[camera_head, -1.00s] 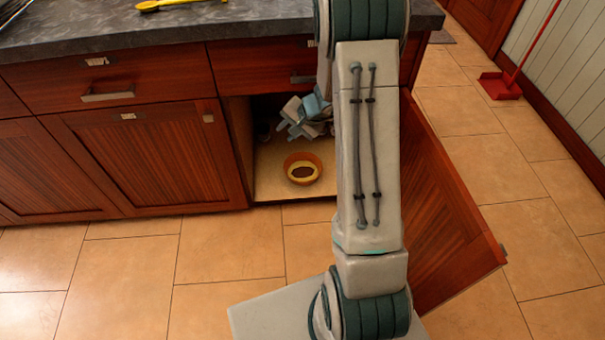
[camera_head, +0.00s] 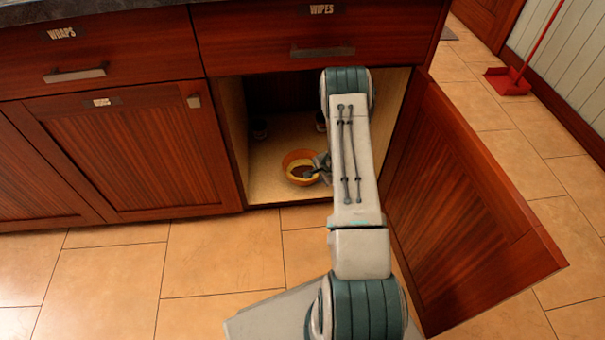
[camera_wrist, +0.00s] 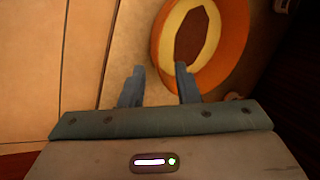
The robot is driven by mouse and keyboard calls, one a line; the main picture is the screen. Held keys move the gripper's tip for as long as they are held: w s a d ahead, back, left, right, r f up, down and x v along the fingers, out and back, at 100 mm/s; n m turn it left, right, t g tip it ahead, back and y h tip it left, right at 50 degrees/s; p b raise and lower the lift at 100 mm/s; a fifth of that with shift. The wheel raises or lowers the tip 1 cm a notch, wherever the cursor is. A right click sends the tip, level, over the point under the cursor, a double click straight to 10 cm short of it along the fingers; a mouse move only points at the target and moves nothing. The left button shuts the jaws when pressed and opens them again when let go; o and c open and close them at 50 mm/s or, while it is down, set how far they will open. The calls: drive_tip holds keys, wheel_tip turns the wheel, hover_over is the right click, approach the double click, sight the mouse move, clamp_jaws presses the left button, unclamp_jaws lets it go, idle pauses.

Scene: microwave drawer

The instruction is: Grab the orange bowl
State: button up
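The orange bowl (camera_head: 290,178) stands upright on the floor of the open lower cabinet, near its front edge. A yellow ring and a dark brown centre show inside it. My gripper (camera_head: 318,167) is at the bowl's right side in the head view, partly hidden by my arm. In the wrist view, my gripper (camera_wrist: 160,84) is open, with its two fingers apart. The bowl (camera_wrist: 239,45) fills the upper middle there. The right finger overlaps the bowl, and the left finger is outside it. The rim's near edge appears between them; I cannot tell whether they touch it.
The cabinet door (camera_head: 465,200) stands open on the right, close to my arm. Closed drawers (camera_head: 300,35) are above the opening. Tiled floor (camera_head: 215,255) is clear at front left. A red dustpan (camera_head: 508,82) is far right.

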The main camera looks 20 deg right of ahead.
drive_tip(key=b+x, duration=0.1)
drive_tip(key=x, duration=0.3)
drive_tip(key=b+x, duration=0.1)
drive_tip(key=x, duration=0.2)
drive_tip(key=shift+w+a+f+b, duration=0.25)
drive_tip(key=shift+w+f+b, duration=0.05)
drive_tip(key=shift+r, duration=0.1)
clamp_jaws()
